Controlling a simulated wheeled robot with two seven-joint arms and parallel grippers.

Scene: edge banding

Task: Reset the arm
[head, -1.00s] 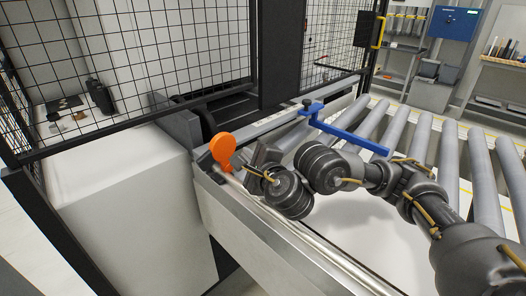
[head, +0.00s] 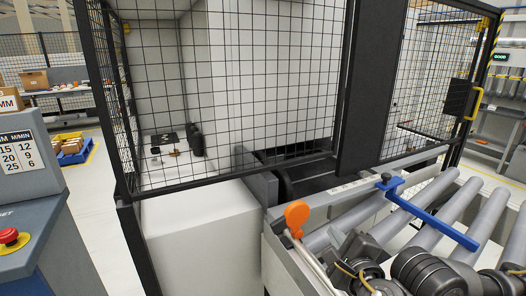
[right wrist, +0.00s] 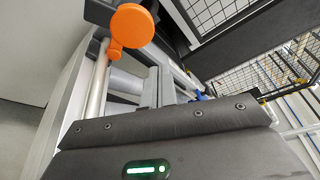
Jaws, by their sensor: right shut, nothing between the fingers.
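My right gripper (head: 347,247) is at the bottom right of the head view, its dark arm coming in from the lower right. It is shut and empty, just right of an orange round-ended piece (head: 297,215) on the conveyor's edge rail. In the right wrist view, the gripper fingers (right wrist: 158,85) stand beside the orange piece (right wrist: 131,26) and its metal rod (right wrist: 97,85). They look apart from it. My left gripper is in neither view.
A roller conveyor (head: 410,225) with a blue bar (head: 435,217) lies at right. Black mesh fencing (head: 230,80) encloses the machine behind a white cabinet (head: 205,235). A grey control console with a red button (head: 8,236) stands at left.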

